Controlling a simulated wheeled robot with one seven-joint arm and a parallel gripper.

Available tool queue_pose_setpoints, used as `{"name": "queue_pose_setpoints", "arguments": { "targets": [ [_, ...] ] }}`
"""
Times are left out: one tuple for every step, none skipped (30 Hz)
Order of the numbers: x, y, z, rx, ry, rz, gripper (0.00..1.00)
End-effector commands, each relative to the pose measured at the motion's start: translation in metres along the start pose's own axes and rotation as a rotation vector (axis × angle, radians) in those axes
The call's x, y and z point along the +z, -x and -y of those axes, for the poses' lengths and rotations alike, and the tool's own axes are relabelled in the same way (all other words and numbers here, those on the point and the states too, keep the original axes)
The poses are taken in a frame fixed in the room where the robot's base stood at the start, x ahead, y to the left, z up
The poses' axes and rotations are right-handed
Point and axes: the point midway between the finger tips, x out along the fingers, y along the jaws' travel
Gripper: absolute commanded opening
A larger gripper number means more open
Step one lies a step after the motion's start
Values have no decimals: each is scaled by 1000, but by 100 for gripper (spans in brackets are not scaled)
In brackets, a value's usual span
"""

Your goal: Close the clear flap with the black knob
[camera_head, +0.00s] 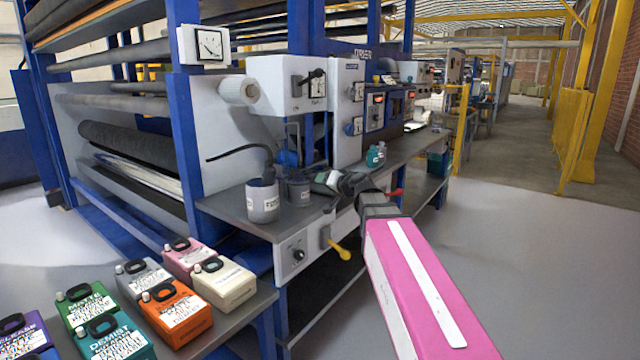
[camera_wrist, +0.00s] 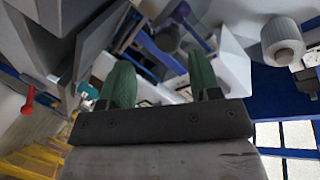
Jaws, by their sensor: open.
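My gripper (camera_head: 330,183) is at the end of my pink arm, above the grey bench and just right of the grey pots in the head view. In the wrist view its two green finger pads (camera_wrist: 160,72) stand apart, with nothing held between them. A dark, purplish rounded part (camera_wrist: 168,39) shows beyond the gap; I cannot tell whether it is the flap's knob. A white box with a black handle (camera_head: 313,77) is on the machine above my gripper. I cannot clearly make out the clear flap in either view.
A yellow-handled lever (camera_head: 340,250) juts out below. A white roller end (camera_head: 240,90) projects at upper left. Grey floor (camera_head: 560,270) is clear at right.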

Motion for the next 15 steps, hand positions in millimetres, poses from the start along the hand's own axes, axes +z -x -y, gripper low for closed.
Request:
{"name": "queue_pose_setpoints", "arguments": {
  "targets": [
    [1, 13, 1, 1, 0, -2, 57],
    [1, 19, 1, 0, 1, -1, 57],
    [1, 25, 1, 0, 1, -1, 57],
    [1, 30, 0, 1, 1, -1, 57],
    [1, 34, 0, 1, 1, -1, 57],
    [1, 39, 0, 1, 1, -1, 57],
    [1, 42, 0, 1, 1, -1, 57],
    [1, 45, 0, 1, 1, 0, 57],
    [1, 48, 0, 1, 1, 0, 57],
    [1, 50, 0, 1, 1, 1, 57],
    [1, 51, 0, 1, 1, 1, 57],
    [1, 52, -1, 1, 1, 1, 57],
    [1, 53, -1, 1, 1, 1, 57],
    [0, 54, -1, 1, 1, 1, 57],
    [0, 54, -1, 1, 1, 1, 57]
  ]
}}
